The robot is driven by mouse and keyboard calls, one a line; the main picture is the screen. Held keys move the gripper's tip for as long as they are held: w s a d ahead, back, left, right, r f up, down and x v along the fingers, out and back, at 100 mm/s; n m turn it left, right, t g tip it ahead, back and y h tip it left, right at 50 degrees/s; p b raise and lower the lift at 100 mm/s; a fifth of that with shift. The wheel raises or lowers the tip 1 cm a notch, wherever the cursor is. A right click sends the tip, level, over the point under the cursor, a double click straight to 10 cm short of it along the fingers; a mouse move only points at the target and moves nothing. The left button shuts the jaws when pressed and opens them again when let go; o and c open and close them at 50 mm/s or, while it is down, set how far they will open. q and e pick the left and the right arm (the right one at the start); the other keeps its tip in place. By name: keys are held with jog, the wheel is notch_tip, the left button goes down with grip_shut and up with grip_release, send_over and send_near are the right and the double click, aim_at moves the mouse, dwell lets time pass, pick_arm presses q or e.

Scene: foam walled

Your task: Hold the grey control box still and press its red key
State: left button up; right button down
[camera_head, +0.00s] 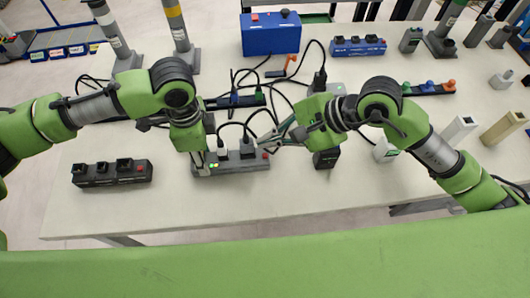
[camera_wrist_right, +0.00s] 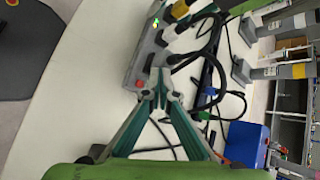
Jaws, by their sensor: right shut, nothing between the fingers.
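The grey control box (camera_head: 240,168) lies on the table in front of me, with lit green and yellow lamps near its left end and plugs with cables on top. Its red key (camera_head: 265,155) is at the right end; it also shows in the right wrist view (camera_wrist_right: 139,83). My left gripper (camera_head: 199,164) points down at the box's left end; its arm hides the fingertips, so its grip is unclear. My right gripper (camera_head: 265,141) is shut and empty close behind the red key. In the right wrist view its fingertips (camera_wrist_right: 160,97) are beside the box's end, apparently apart from the key.
A dark box with black sockets (camera_head: 112,172) lies to the left. A blue box (camera_head: 270,38) and a blue strip (camera_head: 358,46) stand at the back. Loose black cables run behind the control box. The front of the table is clear.

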jog(key=shift+r, duration=0.95)
pick_arm(q)
jog(key=o, duration=1.4)
jog(key=shift+c, duration=0.2)
